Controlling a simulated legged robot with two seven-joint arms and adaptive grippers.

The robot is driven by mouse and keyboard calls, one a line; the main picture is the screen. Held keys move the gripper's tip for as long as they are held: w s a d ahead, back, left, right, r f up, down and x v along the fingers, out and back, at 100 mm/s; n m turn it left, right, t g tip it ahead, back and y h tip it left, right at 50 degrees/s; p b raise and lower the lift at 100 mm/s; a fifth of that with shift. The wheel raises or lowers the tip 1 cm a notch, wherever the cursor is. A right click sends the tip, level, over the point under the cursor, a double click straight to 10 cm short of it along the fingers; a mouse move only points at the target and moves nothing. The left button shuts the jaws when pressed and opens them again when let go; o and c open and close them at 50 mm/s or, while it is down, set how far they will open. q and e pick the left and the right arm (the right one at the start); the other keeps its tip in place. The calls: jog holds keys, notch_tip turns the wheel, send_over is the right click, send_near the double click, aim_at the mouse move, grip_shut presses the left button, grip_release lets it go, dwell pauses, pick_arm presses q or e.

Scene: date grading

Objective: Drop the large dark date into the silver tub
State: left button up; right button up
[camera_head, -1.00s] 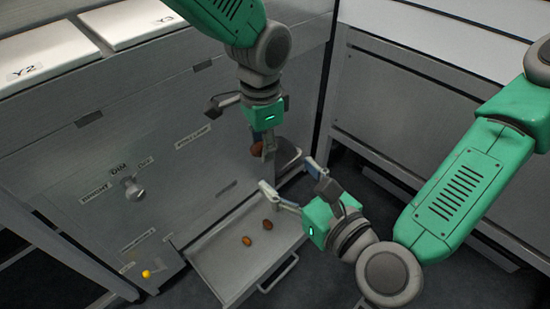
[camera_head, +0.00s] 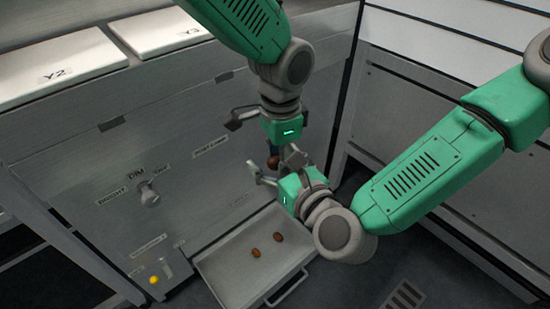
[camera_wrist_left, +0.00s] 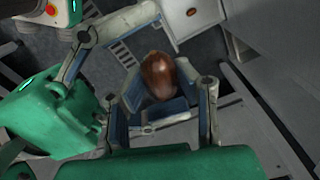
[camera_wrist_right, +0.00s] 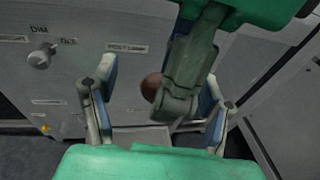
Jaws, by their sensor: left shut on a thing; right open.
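The large dark date (camera_head: 273,163) is a glossy brown oval. It is held in my left gripper (camera_head: 274,152), and the left wrist view shows the date (camera_wrist_left: 160,78) between the fingers. My right gripper (camera_head: 279,168) is open, with its fingers close around the date and the left gripper's tips. In the right wrist view, the date (camera_wrist_right: 151,88) lies between the right fingers, partly hidden behind a left finger. I cannot tell whether the right fingers touch it. I cannot make out the silver tub in any current view.
An open metal drawer (camera_head: 229,286) below holds two smaller brown dates (camera_head: 278,237). The grey panel behind has a knob (camera_head: 149,196) with BRIGHT and DIM labels. A yellow button (camera_head: 154,280) is at lower left. White lids marked Y2 (camera_head: 60,60) and Y3 (camera_head: 160,25) lie on top.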

jog(key=c, duration=1)
pick_arm(q)
jog(key=o, duration=0.9)
pick_arm(e)
jog(key=shift+o, duration=0.2)
